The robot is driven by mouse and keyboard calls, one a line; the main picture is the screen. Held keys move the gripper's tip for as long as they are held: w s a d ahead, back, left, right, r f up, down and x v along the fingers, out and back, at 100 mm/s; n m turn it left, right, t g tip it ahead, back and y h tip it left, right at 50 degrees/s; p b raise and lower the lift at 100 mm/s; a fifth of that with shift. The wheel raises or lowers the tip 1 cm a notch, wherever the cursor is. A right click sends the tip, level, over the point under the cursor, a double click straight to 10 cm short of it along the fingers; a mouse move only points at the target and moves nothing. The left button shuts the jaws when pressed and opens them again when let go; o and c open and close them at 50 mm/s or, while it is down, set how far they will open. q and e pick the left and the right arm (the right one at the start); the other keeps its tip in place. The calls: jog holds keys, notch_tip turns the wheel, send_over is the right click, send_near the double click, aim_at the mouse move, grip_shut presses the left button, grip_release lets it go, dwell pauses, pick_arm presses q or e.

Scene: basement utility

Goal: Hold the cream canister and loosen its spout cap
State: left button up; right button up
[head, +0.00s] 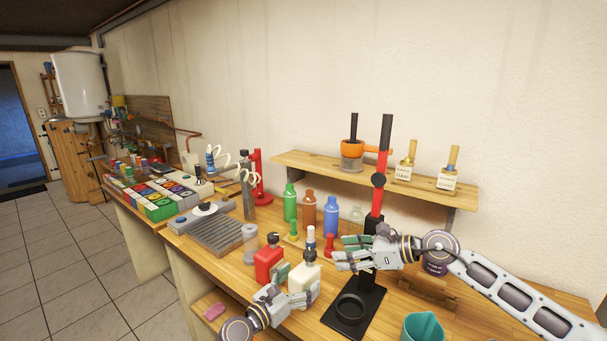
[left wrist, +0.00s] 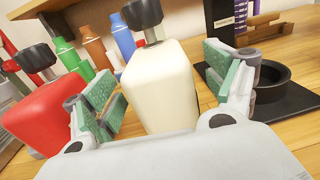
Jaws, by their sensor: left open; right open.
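The cream canister (head: 304,275) stands upright on the wooden bench, with a dark spout cap (head: 309,255) on top. In the left wrist view the cream canister (left wrist: 160,95) is between my left gripper's green-padded fingers, and its black cap (left wrist: 143,14) is cut by the top edge. My left gripper (head: 296,283) is open around the canister's near side, with a visible gap at the right finger; contact on the left cannot be told. My right gripper (head: 346,252) is open and empty, to the right of the canister and higher.
A red canister (head: 268,262) stands close to the left of the cream one. A black stand (head: 352,311) with a ring is to the right, beneath my right arm. Coloured bottles (head: 309,209) stand behind. A teal cup (head: 423,328) is at the front right.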

pick_arm(q)
jog(key=v, duration=0.9)
dwell(0.7)
